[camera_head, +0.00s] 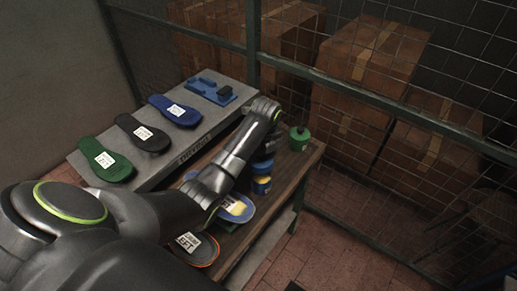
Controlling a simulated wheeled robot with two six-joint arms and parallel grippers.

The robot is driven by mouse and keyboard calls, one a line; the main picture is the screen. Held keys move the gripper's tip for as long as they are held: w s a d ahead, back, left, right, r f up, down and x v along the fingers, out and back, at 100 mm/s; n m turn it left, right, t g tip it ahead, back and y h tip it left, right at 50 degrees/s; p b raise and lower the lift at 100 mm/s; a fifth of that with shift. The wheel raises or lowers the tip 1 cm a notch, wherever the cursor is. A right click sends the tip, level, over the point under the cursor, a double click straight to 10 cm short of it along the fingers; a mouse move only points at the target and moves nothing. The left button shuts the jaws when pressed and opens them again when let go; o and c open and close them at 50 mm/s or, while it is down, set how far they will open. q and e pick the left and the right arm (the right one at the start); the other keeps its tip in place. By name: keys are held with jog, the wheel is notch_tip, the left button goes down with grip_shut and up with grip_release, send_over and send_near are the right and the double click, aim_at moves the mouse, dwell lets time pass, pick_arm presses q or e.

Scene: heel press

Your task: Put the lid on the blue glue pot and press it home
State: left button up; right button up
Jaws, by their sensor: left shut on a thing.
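My left arm reaches across the wooden bench from the left, and its dark gripper (266,150) points down over the bench's far part. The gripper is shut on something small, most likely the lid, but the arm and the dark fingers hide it. Right below the gripper stands a blue pot (262,167) with a yellow band; I cannot tell whether the gripper touches it. A second blue and yellow round thing (261,186) stands just in front of it. My right gripper is not in view.
A green pot (299,139) stands at the bench's (285,187) far right corner. Insoles lie nearer, one blue (236,208) and one grey-orange (197,249). A grey shelf (88,172) behind holds green, black and blue soles. Mesh fencing and cardboard boxes (368,55) stand beyond.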

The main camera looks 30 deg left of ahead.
aim_at(262, 161)
pick_arm(q)
jog(key=shift+s+d+r+p, duration=0.2)
jog(key=shift+s+d+p, duration=0.15)
jog(key=shift+s, duration=0.1)
jog(key=shift+f, duration=2.05)
jog(key=shift+f, duration=0.45)
jog(key=shift+w+f, duration=0.1)
jog(key=shift+f, duration=0.3)
jog(key=shift+f, duration=0.15)
jog(key=shift+f, duration=0.4)
jog(key=shift+f+b, duration=0.5)
jog(key=shift+f, duration=0.2)
dwell(0.3)
jog(key=shift+d, duration=0.1)
dwell(1.2)
